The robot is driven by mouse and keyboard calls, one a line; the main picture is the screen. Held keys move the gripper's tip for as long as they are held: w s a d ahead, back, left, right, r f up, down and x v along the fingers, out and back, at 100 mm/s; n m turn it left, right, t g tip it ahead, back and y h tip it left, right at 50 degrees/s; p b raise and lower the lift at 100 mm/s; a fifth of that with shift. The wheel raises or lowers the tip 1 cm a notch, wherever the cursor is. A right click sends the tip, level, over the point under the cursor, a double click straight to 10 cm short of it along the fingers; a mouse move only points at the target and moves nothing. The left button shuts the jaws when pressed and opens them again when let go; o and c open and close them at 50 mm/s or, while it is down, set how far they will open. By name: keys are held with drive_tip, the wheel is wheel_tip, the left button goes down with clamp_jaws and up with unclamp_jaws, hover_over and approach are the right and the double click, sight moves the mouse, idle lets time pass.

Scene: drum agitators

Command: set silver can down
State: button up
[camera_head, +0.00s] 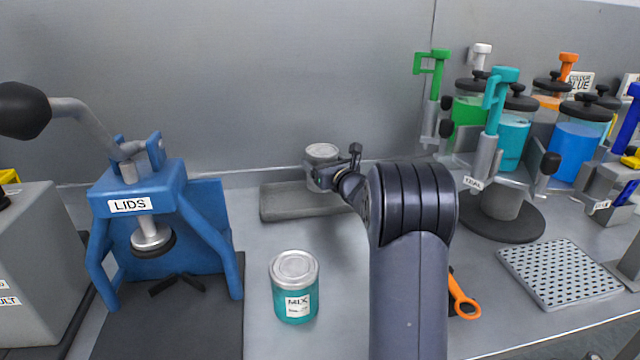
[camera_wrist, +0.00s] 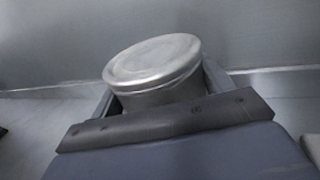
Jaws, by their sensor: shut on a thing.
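The silver can (camera_head: 322,154) is in my gripper (camera_head: 338,172) in the head view, at the right part of a shallow grey tray near the back wall. My gripper is shut on the can. In the wrist view the can (camera_wrist: 155,72) shows its round metal lid and upper side, tilted in the picture, behind the dark gripper edge. Its lower part is hidden there. I cannot tell whether its base touches the tray.
The grey tray (camera_head: 280,204) lies against the back wall. A teal MIX can (camera_head: 295,288) stands in front of it. A blue LIDS press (camera_head: 140,190) stands left. Colour dispensers (camera_head: 512,130), a perforated plate (camera_head: 560,270) and an orange-handled tool (camera_head: 462,298) are right.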

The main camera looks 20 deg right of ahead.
drive_tip(key=shift+f, duration=2.2)
drive_tip(key=shift+f, duration=0.15)
drive_tip(key=o, duration=1.3)
drive_tip(key=shift+c, duration=0.2)
drive_tip(key=shift+s, duration=0.4)
drive_tip(key=s, duration=0.3)
drive_tip(key=s+d+b, duration=0.1)
drive_tip(key=s, duration=0.7)
drive_tip(key=shift+s+d+b, duration=0.15)
drive_tip(key=shift+b, duration=0.2)
